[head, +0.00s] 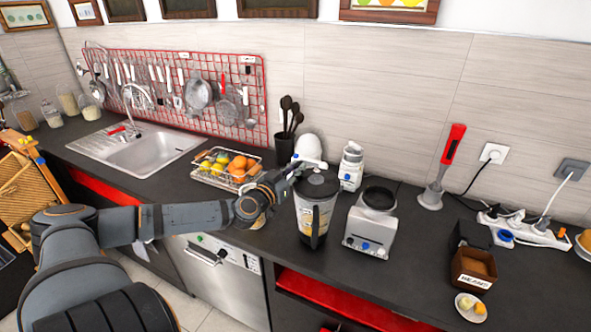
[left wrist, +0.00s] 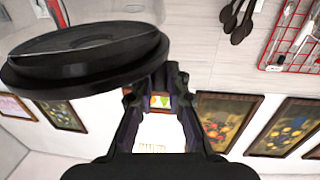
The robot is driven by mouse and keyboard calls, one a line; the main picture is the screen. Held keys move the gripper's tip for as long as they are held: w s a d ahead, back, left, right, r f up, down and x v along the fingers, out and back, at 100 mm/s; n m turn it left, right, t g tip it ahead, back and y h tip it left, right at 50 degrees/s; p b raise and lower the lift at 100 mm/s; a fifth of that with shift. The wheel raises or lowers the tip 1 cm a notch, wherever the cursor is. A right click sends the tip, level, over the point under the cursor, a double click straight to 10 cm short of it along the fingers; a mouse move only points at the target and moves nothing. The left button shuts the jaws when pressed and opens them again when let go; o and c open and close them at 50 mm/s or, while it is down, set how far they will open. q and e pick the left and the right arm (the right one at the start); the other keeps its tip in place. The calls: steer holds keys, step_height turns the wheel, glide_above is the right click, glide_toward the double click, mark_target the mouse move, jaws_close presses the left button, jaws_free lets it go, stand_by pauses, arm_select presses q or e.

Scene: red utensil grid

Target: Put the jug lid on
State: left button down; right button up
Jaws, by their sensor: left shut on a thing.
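The jug (head: 312,215) is a clear blender jug with a black handle, standing upright on the dark counter. The jug lid (head: 319,184) is a black disc over the jug's mouth and hides its rim. My left gripper (head: 298,172) is at the lid's left side, shut on it. The lid also shows large in the left wrist view (left wrist: 85,62), at the fingertips, with one round face uncovered. The size of any gap between lid and jug cannot be told. My right gripper is not in view.
The blender base (head: 370,226) stands just right of the jug, with a white bottle-like appliance (head: 351,167) behind. A fruit basket (head: 228,168) and dark utensil holder (head: 285,148) are to the left. Counter right of the base is fairly clear before a brown box (head: 473,268).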

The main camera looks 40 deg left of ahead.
arm_select(q)
steer(key=shift+f+b, duration=0.85)
steer(key=shift+f, duration=0.1)
steer(key=shift+r, duration=0.1)
steer(key=c, duration=1.3)
jaws_free()
steer(key=shift+o, duration=0.2)
